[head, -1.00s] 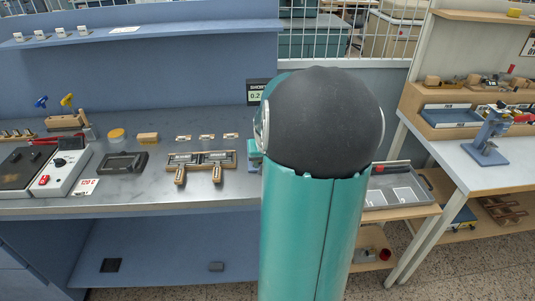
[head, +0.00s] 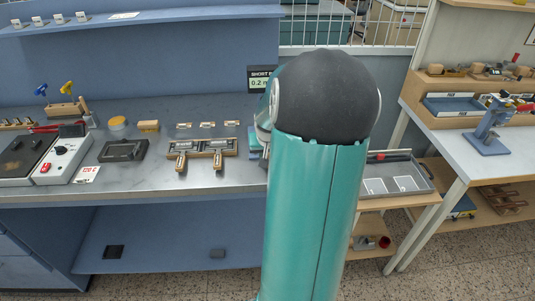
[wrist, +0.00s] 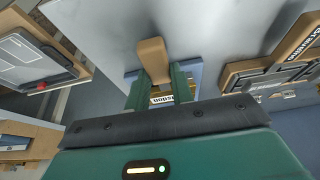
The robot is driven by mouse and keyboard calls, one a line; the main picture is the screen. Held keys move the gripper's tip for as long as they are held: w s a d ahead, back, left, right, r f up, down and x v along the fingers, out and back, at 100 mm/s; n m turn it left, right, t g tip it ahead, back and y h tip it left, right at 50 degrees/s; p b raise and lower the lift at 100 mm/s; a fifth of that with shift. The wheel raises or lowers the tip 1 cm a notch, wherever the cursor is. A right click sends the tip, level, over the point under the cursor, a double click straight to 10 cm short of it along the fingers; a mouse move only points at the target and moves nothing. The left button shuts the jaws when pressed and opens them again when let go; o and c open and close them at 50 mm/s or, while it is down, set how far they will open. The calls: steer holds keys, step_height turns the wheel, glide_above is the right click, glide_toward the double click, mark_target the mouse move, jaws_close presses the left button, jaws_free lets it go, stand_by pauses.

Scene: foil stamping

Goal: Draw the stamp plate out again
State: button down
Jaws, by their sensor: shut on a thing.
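In the wrist view my gripper (wrist: 155,84) is closed on a tan wooden handle (wrist: 153,52), which sticks out beyond the green fingers. Below the handle, between the fingers, a yellowish part with dark lettering (wrist: 162,99) shows over a blue piece (wrist: 194,72). I cannot make out the stamp plate's outline or whether it still sits in a holder. In the head view my own arm hides the gripper and whatever it holds. A wooden rack (head: 230,147) with two wooden-handled pieces lies on the bench left of my arm.
The steel bench top (head: 140,185) is clear along its front edge. A hot plate unit (head: 62,157) and a dark tray (head: 123,150) stand to the left. A grey tray with white sheets (head: 412,173) is to the right, beside a white table (head: 463,158).

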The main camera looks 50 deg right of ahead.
steer(key=shift+w+d, duration=0.1)
steer(key=shift+w+d, duration=1.15)
steer(key=shift+d, duration=0.15)
steer(key=shift+w+d+r, duration=0.15)
steer(key=shift+w+d, duration=0.1)
